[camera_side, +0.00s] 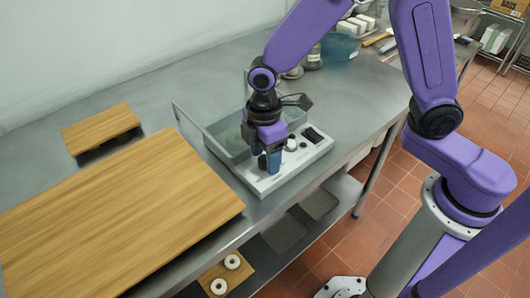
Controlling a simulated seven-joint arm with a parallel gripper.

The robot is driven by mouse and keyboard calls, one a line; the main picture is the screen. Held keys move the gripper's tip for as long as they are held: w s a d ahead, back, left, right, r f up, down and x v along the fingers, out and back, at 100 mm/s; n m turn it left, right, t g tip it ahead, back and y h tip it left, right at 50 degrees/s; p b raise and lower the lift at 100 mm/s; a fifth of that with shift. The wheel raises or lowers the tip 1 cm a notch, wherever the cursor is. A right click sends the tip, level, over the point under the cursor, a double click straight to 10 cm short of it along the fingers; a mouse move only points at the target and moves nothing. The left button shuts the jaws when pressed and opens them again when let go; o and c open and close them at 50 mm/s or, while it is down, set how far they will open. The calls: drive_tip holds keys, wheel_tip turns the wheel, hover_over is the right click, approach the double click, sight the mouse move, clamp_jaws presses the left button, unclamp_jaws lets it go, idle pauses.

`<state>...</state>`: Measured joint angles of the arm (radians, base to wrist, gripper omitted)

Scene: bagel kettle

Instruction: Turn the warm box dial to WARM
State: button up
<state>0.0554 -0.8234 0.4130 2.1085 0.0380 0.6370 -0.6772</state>
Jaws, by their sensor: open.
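The warm box (258,180) is a pale, low unit with a clear bin (228,137) behind its front control panel, on the steel table. Whether the fingers touch anything cannot be told. The part of the panel behind and between the fingers is hidden, and the dial's setting and labels are too small to read.
A large wooden board (110,220) and a smaller one (100,128) lie on the table to the left. Jars (313,58) and a blue container (340,46) stand at the back. Two bagels (225,273) sit on a board on the lower shelf. The table right of the panel is clear.

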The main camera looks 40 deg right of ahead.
drive_tip(key=c, duration=1)
drive_tip(key=shift+c, duration=0.2)
drive_tip(key=m, duration=0.5)
drive_tip(key=shift+m, duration=0.4)
drive_tip(key=m, duration=0.5)
drive_tip(key=shift+m, duration=0.4)
drive_tip(key=o, duration=1)
